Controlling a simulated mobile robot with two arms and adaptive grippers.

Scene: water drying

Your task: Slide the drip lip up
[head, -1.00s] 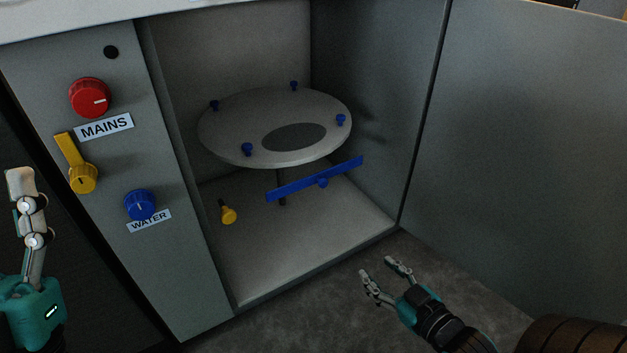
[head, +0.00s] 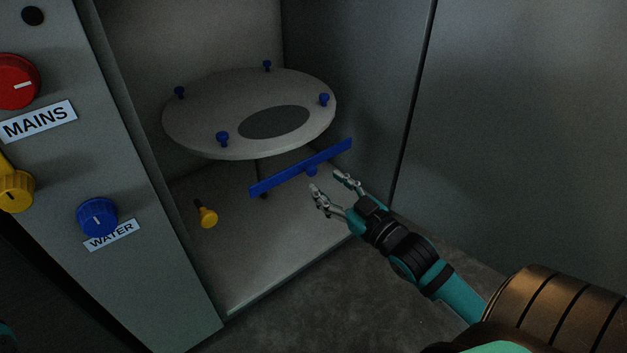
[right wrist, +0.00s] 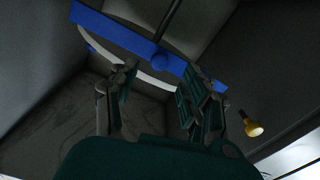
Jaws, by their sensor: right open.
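The drip lip, a long blue bar (head: 284,177) with a small round blue knob (head: 312,171), sits tilted below the front of the white round disc (head: 195,140) in the open cabinet. My right gripper (head: 327,181) is open and empty, its fingertips just in front of and below the knob in the head view. In the right wrist view the blue bar (right wrist: 120,36) crosses above the open fingers (right wrist: 158,85), with the knob (right wrist: 160,59) between them in the picture. I cannot tell whether anything touches. My left gripper is out of view, with only a teal bit at the lower left edge.
Several blue pegs (head: 222,138) stand on the disc. A yellow knob (head: 208,217) is on the cabinet floor (head: 250,265). The left panel carries a red MAINS knob (head: 18,82), a yellow lever (head: 14,191) and a blue WATER knob (head: 97,216). A grey door panel (head: 520,120) stands at right.

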